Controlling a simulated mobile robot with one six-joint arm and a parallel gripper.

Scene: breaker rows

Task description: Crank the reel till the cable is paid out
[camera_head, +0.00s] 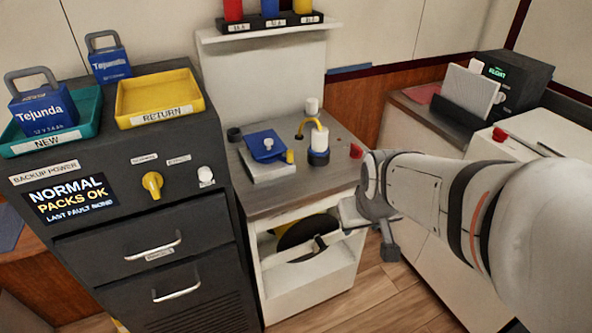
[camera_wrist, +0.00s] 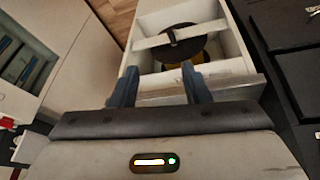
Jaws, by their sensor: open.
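The reel (camera_head: 296,232) is a dark disc inside the open front of the white cabinet (camera_head: 262,290) under the grey counter. A dark crank-like bar (camera_head: 318,244) shows at its front. In the wrist view the reel (camera_wrist: 187,48) is black with a yellow part, behind a white crossbar (camera_wrist: 205,29). My gripper (camera_head: 369,232) is open and empty, to the right of the cabinet's front and apart from the reel. In the wrist view its two fingers (camera_wrist: 160,84) point toward the cabinet opening. I cannot make out a paid-out cable; much of the reel is hidden.
The counter (camera_head: 235,203) holds a blue-topped box (camera_head: 265,146) and a blue-and-white bottle (camera_head: 318,145) with a yellow tube. A dark drawer unit (camera_head: 110,240) stands left, bearing yellow (camera_head: 190,82) and teal (camera_head: 90,117) trays. White cabinets stand right. Wooden floor (camera_head: 390,295) is clear in front.

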